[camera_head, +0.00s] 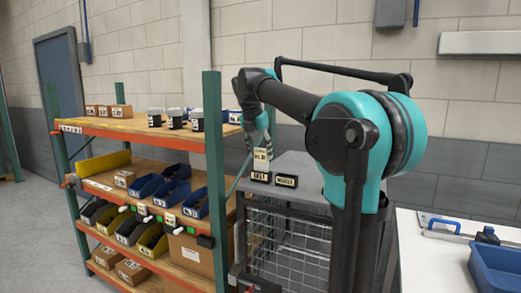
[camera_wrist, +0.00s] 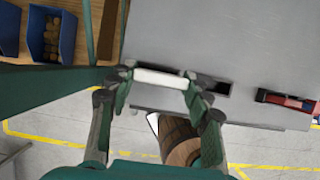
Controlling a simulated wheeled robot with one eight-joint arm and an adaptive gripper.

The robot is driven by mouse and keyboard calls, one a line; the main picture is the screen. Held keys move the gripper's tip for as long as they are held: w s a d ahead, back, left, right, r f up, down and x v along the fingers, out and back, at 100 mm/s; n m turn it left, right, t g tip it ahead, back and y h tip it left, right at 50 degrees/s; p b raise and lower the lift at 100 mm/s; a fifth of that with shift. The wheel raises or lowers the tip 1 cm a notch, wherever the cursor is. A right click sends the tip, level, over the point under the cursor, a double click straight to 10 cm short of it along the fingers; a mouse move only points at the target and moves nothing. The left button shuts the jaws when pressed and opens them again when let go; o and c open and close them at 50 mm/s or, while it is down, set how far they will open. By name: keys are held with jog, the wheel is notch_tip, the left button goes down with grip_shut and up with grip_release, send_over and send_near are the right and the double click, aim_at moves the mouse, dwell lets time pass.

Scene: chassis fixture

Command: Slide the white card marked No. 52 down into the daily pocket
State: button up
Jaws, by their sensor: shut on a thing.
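The white card (camera_head: 262,160) is held upright by my gripper (camera_head: 262,143) above the grey cabinet. Its print is too small to read surely. In the wrist view the card (camera_wrist: 160,78) shows edge-on as a white strip between the two fingertips of my gripper (camera_wrist: 159,80). The dark left pocket (camera_head: 259,178), with a small pale label, sits right below the card. The card's lower edge meets the pocket's top in the picture; I cannot tell whether it is inside. In the wrist view the pocket's dark opening (camera_wrist: 218,88) shows beside the card.
A second dark labelled pocket (camera_head: 287,181) stands just right; in the wrist view it holds something red (camera_wrist: 296,102). The cabinet top (camera_head: 310,168) is otherwise mostly clear. A shelf rack with blue bins (camera_head: 172,190) stands close at left. A white table (camera_head: 430,255) is at right.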

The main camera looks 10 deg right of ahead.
jog(key=shift+f, duration=1.25)
jog(key=shift+f, duration=0.1)
jog(key=o, duration=1)
